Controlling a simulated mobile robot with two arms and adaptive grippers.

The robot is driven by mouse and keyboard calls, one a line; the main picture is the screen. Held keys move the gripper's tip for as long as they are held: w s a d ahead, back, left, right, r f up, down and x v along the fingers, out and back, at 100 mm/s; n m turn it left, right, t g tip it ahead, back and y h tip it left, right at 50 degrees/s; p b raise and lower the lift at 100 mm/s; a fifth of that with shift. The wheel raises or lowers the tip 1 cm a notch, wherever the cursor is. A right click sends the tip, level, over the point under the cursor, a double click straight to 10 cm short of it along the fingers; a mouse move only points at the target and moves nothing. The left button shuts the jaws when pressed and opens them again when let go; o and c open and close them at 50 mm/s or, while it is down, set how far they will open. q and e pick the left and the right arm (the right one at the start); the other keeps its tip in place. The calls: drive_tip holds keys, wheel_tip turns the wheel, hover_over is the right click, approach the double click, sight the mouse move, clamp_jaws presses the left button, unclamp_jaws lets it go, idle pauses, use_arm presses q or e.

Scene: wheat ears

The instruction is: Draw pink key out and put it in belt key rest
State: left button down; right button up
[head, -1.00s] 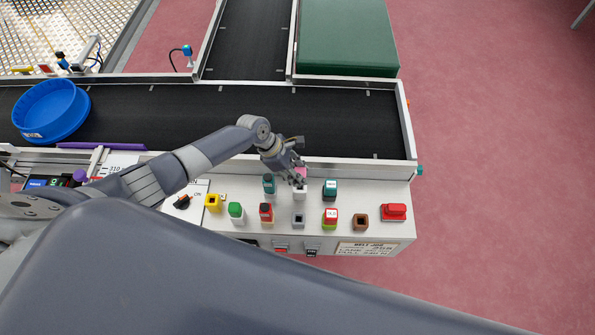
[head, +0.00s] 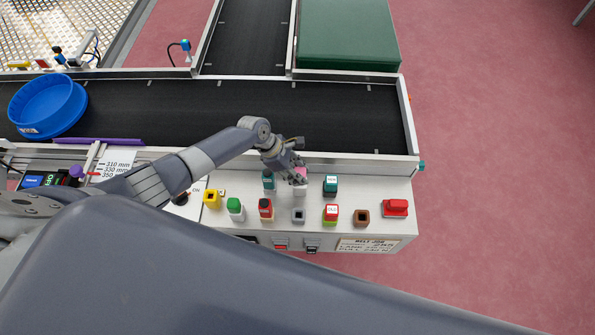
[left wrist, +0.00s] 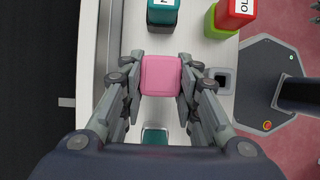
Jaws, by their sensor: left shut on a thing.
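The pink key (head: 301,172) is at the white holder (head: 300,190) on the control panel. It shows clearly as a pink block in the left wrist view (left wrist: 160,75). My left gripper (head: 299,178) is shut on it, with one finger on each side. I cannot tell whether the key is still seated in the holder. Empty square rests stand near it: a grey one (head: 298,216), a yellow one (head: 212,200) and a brown one (head: 361,217). I see no readable label saying which is the belt key rest. My right gripper is not in view.
Teal keys (head: 330,185) (head: 268,182), red keys (head: 265,208) (head: 330,211) and a green key (head: 235,208) stand close around. A red button (head: 396,208) is at the right. The conveyor wall (head: 350,164) runs behind the panel.

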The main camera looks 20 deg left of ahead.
use_arm(q)
drive_tip(key=shift+f+b, duration=0.65)
drive_tip(key=shift+f, duration=0.4)
drive_tip(key=c, duration=1.1)
unclamp_jaws()
drive_tip(key=v, duration=1.2)
drive_tip(key=shift+s, duration=0.15)
